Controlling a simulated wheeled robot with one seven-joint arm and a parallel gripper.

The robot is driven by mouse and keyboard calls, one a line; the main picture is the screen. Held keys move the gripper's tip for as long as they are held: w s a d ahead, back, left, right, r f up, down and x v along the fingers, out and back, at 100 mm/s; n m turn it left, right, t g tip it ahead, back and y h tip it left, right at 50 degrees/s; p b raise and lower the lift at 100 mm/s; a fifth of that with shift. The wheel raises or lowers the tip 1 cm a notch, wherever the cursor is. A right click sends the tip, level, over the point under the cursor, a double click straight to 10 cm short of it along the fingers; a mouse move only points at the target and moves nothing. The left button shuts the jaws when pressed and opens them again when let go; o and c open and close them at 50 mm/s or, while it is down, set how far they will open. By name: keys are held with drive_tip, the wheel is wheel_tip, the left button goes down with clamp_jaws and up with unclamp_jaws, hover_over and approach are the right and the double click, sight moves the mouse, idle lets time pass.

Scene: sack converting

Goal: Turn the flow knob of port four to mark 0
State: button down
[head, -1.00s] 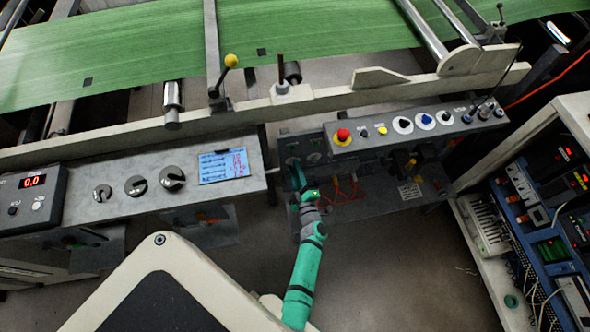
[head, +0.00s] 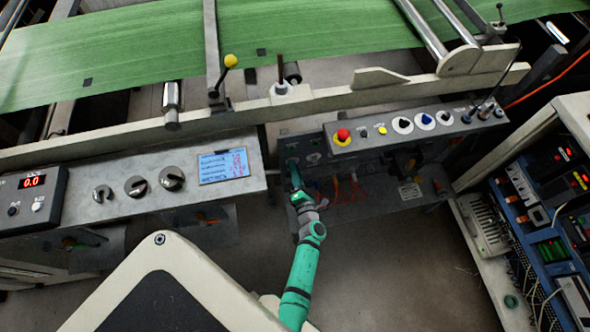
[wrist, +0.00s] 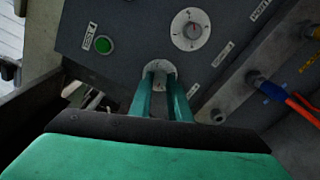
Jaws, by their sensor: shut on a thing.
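My gripper (wrist: 165,98) reaches the grey panel (wrist: 128,22) in the wrist view. Its two green fingers are shut on a small flow knob in the middle of a pale round dial (wrist: 160,70). The fingers hide most of that knob and the lower part of its dial, so its pointer and mark cannot be read. A second flow knob (wrist: 191,30) on a white dial sits just above and to the right, untouched. Small port labels lie beside the dials, too blurred to read surely. In the head view my gripper (head: 295,178) is at the low panel's left end.
A green button (wrist: 103,45) is left of the held knob. Blue and orange hose fittings (wrist: 275,91) stick out at the right. In the head view a control box with a red button (head: 343,135) overhangs the panel. A grey console (head: 125,165) stands left.

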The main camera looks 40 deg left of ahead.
drive_tip(key=n, duration=0.6)
drive_tip(key=shift+s+a+f, duration=0.1)
drive_tip(key=shift+s, duration=0.05)
idle(0.5)
drive_tip(key=c, duration=1.7)
unclamp_jaws()
drive_tip(key=shift+o, duration=0.2)
drive_tip(key=v, duration=1)
drive_tip(key=shift+s+d, duration=0.25)
drive_tip(key=shift+s, duration=0.1)
